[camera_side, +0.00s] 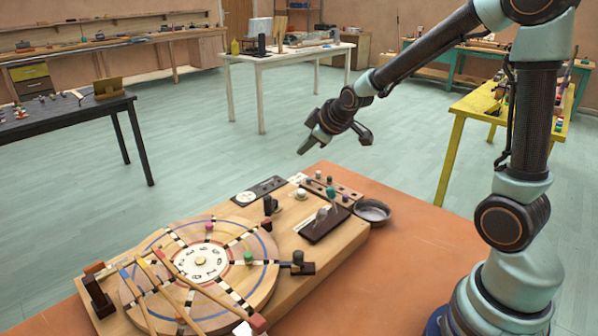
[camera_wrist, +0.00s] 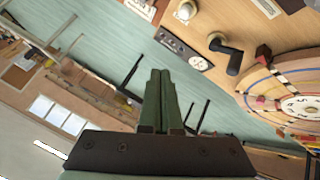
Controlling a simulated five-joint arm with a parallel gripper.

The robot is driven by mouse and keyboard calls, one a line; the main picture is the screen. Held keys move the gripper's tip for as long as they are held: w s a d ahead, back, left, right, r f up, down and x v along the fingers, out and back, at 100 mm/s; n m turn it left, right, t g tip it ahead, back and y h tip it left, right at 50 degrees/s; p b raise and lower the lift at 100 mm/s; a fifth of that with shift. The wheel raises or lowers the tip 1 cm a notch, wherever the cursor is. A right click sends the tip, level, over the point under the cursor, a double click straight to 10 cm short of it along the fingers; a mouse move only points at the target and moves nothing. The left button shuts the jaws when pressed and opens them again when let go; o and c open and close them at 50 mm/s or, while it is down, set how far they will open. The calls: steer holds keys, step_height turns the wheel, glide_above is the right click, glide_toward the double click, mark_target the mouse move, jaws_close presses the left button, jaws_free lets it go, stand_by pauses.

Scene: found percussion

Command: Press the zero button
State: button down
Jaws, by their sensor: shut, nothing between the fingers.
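My gripper (camera_side: 306,148) is shut and empty, in the air beyond the back edge of the wooden board (camera_side: 330,262) and well above it. Its two green fingers lie together in the wrist view (camera_wrist: 160,76). A round wooden wheel (camera_side: 142,291) on the board has a pale centre disc with dark digits (camera_side: 203,262); the disc also shows in the wrist view (camera_wrist: 300,107). A dark panel (camera_side: 268,186) with small round parts sits at the board's back edge and also shows in the wrist view (camera_wrist: 182,48). I cannot tell which part is the zero button.
Sticks with coloured ends (camera_side: 190,310) lie across the wheel. A black crank or lever (camera_side: 270,204), a black block with pale parts (camera_side: 325,225) and coloured pegs (camera_side: 331,192) stand on the board. A dark round dish (camera_side: 373,211) is beside it. Air around my gripper is clear.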

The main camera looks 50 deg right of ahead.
steer(key=shift+w+d+f+n+t, duration=0.3)
steer(key=shift+w+d+f+n, duration=0.1)
steer(key=shift+w+d+f, duration=0.55)
glide_above(305, 197)
steer(key=shift+a+f, duration=0.15)
steer(key=shift+f, duration=4.25)
steer(key=shift+f, duration=0.4)
steer(key=shift+f, duration=0.5)
steer(key=shift+r, duration=0.9)
